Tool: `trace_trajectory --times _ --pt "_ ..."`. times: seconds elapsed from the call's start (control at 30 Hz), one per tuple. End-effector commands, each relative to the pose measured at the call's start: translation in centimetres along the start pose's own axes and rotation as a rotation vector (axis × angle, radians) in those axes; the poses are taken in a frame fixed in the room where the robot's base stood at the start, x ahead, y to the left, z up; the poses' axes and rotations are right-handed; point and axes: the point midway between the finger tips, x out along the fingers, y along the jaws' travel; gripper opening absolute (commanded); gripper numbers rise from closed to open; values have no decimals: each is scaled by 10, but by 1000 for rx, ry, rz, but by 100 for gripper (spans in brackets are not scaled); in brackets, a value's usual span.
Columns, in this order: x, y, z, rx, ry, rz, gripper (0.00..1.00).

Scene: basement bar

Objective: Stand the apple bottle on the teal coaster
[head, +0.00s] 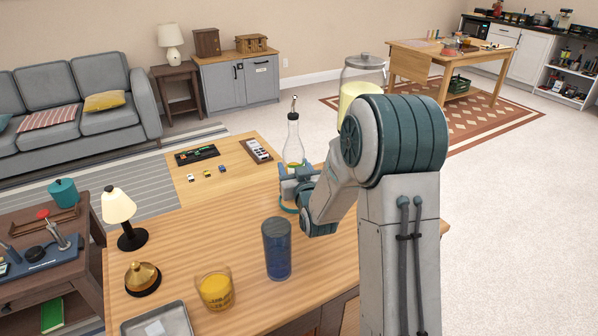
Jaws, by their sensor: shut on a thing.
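A clear glass bottle (293,148) with a dark neck collar and a pour spout stands upright near the middle of the wooden bar top. My gripper (294,182) is shut on its lower body, and the fingers and wrist hide much of its base. No apple label can be made out.
A blue tumbler (277,250), an amber glass (215,290), a brass bell (142,278), a small lamp (119,215) and a metal tray (157,325) stand nearer. A large glass jar (362,72) stands behind my arm.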

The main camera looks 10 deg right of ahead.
Motion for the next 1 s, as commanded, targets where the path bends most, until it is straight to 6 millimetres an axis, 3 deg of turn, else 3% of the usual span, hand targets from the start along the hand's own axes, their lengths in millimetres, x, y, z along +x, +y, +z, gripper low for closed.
trace_trajectory --times 0.53,0.57,0.63,1.0 --pt "0 1 13 -1 6 2 6" --pt "0 1 14 0 1 2 56" --pt "0 1 13 0 1 2 76" --pt "0 1 10 0 0 2 76"
